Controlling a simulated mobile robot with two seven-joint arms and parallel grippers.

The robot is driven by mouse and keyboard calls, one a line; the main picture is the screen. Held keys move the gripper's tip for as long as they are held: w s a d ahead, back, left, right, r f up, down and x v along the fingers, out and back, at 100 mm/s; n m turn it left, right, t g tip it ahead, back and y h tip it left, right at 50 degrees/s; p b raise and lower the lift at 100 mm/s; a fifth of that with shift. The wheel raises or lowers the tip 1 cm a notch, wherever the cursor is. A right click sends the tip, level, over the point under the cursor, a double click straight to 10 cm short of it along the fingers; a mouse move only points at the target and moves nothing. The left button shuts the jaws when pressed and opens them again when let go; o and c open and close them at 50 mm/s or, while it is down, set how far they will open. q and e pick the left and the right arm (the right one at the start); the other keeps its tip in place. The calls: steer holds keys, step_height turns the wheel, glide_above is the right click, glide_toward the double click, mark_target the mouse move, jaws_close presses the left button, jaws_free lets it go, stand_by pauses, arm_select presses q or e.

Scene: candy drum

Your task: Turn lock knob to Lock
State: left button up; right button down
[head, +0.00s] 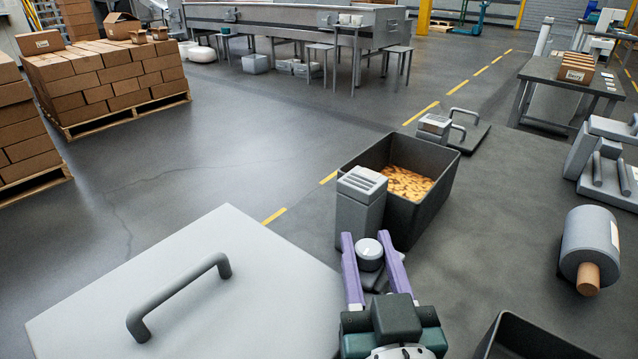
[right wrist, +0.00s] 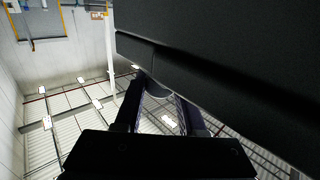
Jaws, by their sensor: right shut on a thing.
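A round knob (head: 369,252) with a pale top, which appears to be the lock knob, sits in front of a grey slotted box (head: 360,205) in the head view. My right gripper (head: 369,243) has its purple fingers on either side of the knob and is shut on it. In the right wrist view, the fingers (right wrist: 160,88) close around a dark rounded piece below a large dark body (right wrist: 230,60). No lock marking is readable, so the knob's setting cannot be told. My left gripper is not in view.
A dark bin (head: 437,208) of yellowish pieces stands beside the slotted box. A grey panel with a handle (head: 175,300) fills the lower left. A grey cylinder with a wooden-coloured end (head: 590,240) is at right. Boxes on pallets (head: 105,85) stand far left; open floor lies between.

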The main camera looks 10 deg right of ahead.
steer(key=shift+m+g+h, duration=0.3)
steer(key=shift+m+h, duration=0.5)
steer(key=shift+h, duration=0.4)
steer(key=shift+r, duration=0.1)
steer(key=c, duration=0.5)
jaws_free()
steer(key=v, duration=1)
steer(key=shift+w+a, duration=0.1)
